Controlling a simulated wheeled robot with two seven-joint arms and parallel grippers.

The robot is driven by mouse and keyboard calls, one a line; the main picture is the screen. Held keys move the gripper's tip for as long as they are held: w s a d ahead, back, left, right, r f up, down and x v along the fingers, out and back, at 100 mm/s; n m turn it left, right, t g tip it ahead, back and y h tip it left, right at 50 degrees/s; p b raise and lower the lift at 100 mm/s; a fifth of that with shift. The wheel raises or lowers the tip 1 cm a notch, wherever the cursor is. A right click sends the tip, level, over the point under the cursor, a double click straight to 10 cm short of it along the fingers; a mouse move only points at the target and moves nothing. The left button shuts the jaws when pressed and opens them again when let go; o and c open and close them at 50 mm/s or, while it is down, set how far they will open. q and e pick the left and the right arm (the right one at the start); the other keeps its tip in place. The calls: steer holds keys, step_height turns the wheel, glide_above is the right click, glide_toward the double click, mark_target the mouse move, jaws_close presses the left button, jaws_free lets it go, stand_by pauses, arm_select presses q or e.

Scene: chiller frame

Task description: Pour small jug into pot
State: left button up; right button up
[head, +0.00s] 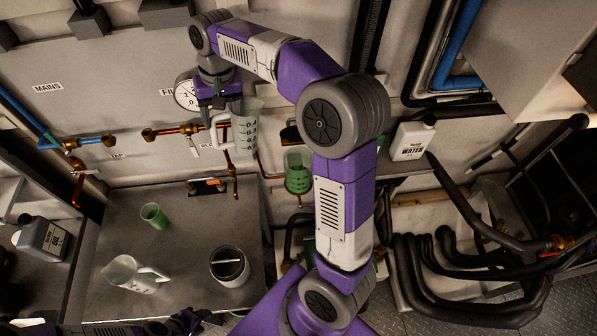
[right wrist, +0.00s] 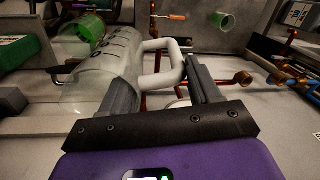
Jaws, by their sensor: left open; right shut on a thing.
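A clear measuring jug (head: 247,133) with dark graduation marks and a white handle hangs near the back wall. My right gripper (head: 222,114) is shut on its handle (right wrist: 165,62); the jug body also shows in the right wrist view (right wrist: 102,68). It looks roughly upright in the head view; I cannot tell whether it holds liquid. A second clear jug (head: 128,274) stands on the metal bench. A round pot (head: 230,281) with a bar across its dark opening stands to its right. My left gripper (head: 194,320) is open at the bottom edge, below both.
A green cup (head: 153,216) stands on the bench (head: 185,240). A clear container with green contents (head: 298,171) is right of the held jug. Copper pipes and valves (head: 178,131) and a gauge (head: 185,92) line the wall. A white water can (head: 411,140) stands at right.

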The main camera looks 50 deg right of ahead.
steer(key=shift+w+a+f+g+h, duration=0.2)
steer(key=shift+w+a+g+h, duration=0.1)
steer(key=shift+a+h, duration=0.3)
steer(key=shift+d, duration=0.1)
